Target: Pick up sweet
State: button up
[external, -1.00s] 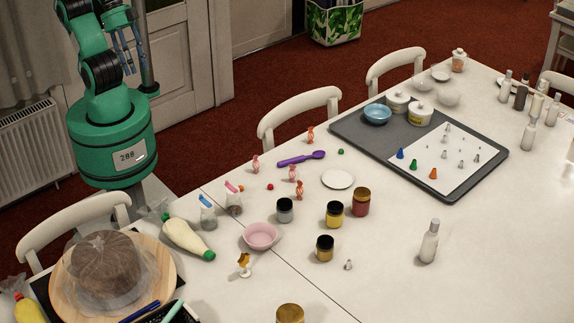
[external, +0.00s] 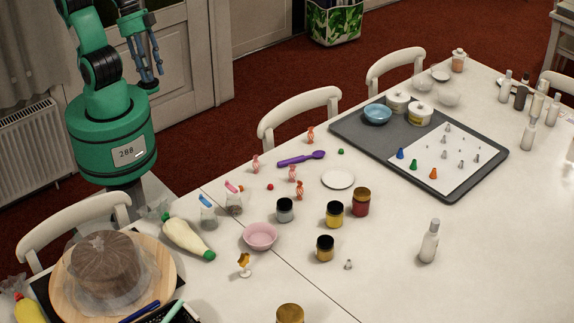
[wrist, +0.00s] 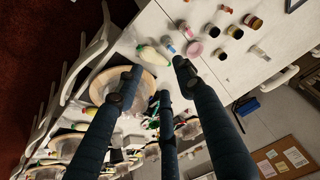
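Several wrapped orange-and-white sweets lie on the white table in the external view: one sweet (external: 310,134) near the far edge, one (external: 255,164) left of the purple spoon, and two close together, one (external: 292,173) behind the other (external: 300,190). I cannot make them out in the wrist view. My gripper (external: 150,68) is beyond the table's far edge, well left of the sweets and apart from them. Its blue-grey fingers are spread in the wrist view (wrist: 157,76), with nothing held between them.
A white chair (external: 299,112) backs onto the far edge. A dark tray (external: 350,128) lies to the right.

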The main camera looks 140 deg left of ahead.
jog(key=w+a+f+g+p, duration=0.1)
jog(key=w+a+f+p, duration=0.3)
jog(key=w, duration=0.5)
jog(key=m+g+p, duration=0.1)
jog(key=g+p, duration=0.3)
jog(key=p, duration=0.1)
send_over(240, 186)
notch_tip(240, 186, down, 24)
jog(key=shift+a+f, duration=0.1)
jog(key=shift+f, duration=0.1)
jog(key=shift+b, duration=0.3)
jog(key=shift+f+b, duration=0.6)
jog(key=shift+f, duration=3.7)
